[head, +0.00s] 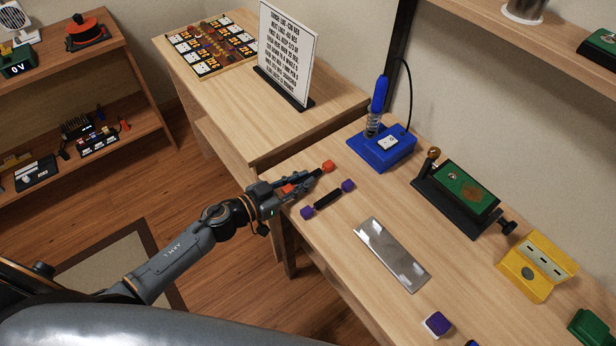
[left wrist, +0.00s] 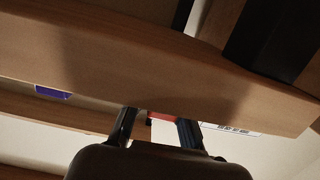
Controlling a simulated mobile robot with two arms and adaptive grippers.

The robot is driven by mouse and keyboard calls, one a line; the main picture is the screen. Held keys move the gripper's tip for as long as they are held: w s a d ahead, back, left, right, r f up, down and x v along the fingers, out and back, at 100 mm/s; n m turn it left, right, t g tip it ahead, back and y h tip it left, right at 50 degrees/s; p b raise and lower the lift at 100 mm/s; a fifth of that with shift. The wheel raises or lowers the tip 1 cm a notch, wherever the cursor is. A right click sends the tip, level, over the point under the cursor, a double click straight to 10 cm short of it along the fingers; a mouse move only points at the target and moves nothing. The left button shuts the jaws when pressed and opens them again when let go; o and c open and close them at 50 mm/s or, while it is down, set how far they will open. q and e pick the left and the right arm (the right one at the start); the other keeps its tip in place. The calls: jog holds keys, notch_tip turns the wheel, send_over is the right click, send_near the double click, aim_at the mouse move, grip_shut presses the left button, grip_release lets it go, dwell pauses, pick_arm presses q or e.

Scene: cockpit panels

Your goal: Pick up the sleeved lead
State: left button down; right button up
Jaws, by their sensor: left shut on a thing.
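A lead with orange-red ends (head: 328,166) is held in my left gripper (head: 312,177) at the left edge of the workbench. Its middle is mostly hidden by the fingers. In the left wrist view a bit of red (left wrist: 160,116) shows between the two fingers (left wrist: 157,128). A second lead with purple ends and a black sleeve (head: 327,199) lies on the bench just to the right of the gripper, apart from it. A purple end (left wrist: 53,92) shows in the left wrist view. My right gripper is not in view.
A metal plate (head: 392,255) lies on the bench. Beyond are a blue soldering iron stand (head: 383,150), a green board on a black holder (head: 458,194) and a yellow block (head: 536,268). A printed sign (head: 286,50) stands on the adjoining table. Bare wood surrounds the purple-ended lead.

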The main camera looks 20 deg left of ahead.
pick_arm(q)
jog(key=shift+r, duration=0.1)
jog(key=shift+r, duration=0.25)
notch_tip(320, 180, up, 2)
jog(key=shift+r+p, duration=0.1)
jog(key=shift+p, duration=0.6)
jog(key=s+d+r+p, duration=0.1)
jog(key=s+d+r, duration=0.1)
jog(key=s+r, duration=0.3)
jog(key=s+d+r+p, duration=0.1)
jog(key=s+d+r, duration=0.2)
jog(key=s+r, duration=0.2)
jog(key=shift+s+d, duration=0.35)
jog(key=shift+s, duration=1.1)
